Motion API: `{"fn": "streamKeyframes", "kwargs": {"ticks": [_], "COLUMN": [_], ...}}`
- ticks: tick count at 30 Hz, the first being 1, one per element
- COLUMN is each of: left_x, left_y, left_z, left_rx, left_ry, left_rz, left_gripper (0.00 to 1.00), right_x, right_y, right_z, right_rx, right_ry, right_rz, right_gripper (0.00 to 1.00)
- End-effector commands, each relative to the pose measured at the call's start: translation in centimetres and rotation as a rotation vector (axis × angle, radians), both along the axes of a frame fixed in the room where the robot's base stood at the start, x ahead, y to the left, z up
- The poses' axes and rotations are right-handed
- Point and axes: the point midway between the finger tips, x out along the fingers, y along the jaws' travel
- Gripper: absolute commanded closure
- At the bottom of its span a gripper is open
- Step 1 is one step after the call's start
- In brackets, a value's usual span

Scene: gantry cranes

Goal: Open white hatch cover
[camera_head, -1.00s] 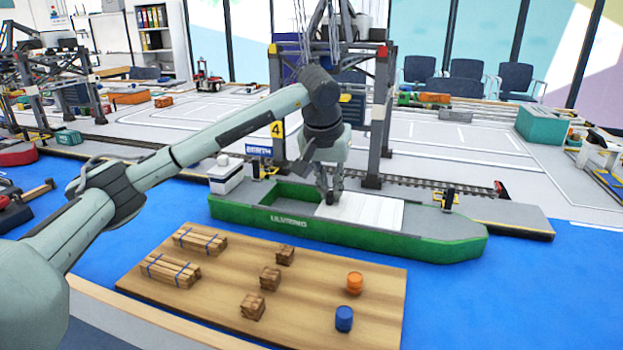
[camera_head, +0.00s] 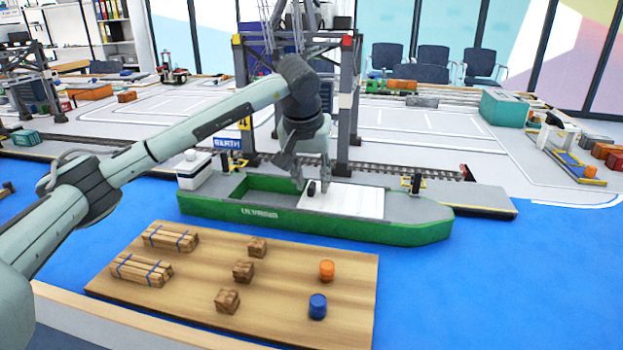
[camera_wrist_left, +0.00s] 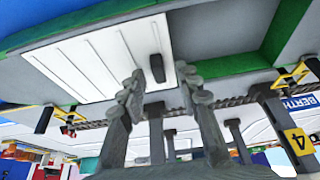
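The white hatch cover (camera_head: 350,201) lies flat on the deck of the green ship (camera_head: 330,229). The open green-walled hold (camera_head: 268,188) shows to its left. A black handle (camera_head: 311,188) stands near the cover's left end. The ribbed cover (camera_wrist_left: 100,60) and its handle (camera_wrist_left: 157,68) also show in the left wrist view. My left gripper (camera_head: 311,180) is over the handle with its fingers spread, one to each side. In the left wrist view, the fingers (camera_wrist_left: 164,92) are apart with nothing gripped between them. My right gripper is not in view.
A wooden board (camera_head: 200,283) with crates, lumber bundles, an orange barrel (camera_head: 327,270) and a blue barrel (camera_head: 318,306) lies in front of the ship. A gantry crane (camera_head: 343,110) stands right behind the ship, close to my left arm. Blue water surface is clear to the right.

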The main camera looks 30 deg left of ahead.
Motion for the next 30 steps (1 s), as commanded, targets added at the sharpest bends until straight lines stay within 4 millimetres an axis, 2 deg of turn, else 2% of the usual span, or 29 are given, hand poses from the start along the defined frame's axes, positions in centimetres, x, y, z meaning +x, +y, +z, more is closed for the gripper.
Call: {"fn": "streamKeyframes", "kwargs": {"ticks": [4,7,18,21,25,30], "left_x": [-0.1,-0.4,-3.2,-3.8,-4.3,-4.5], "left_y": [0.0,-0.1,-0.8,-0.9,-1.1,-1.1], "left_z": [0.3,1.3,8.3,9.7,10.8,11.1], "left_rx": [0.0,0.001,0.0,0.0,0.001,0.0], "left_ry": [0.0,-0.002,-0.004,-0.003,-0.002,0.0], "left_rz": [0.0,-0.001,0.0,0.0,-0.001,0.0], "left_gripper": [0.67,0.67,0.67,0.67,0.67,0.67], "right_x": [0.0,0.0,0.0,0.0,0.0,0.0], "right_y": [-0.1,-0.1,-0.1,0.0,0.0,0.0], "right_z": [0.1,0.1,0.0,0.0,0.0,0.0], "right_rx": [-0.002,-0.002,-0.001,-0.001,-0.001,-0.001], "right_ry": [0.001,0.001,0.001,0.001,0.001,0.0], "right_rz": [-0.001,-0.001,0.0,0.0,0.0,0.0], "right_gripper": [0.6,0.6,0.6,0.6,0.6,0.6]}}
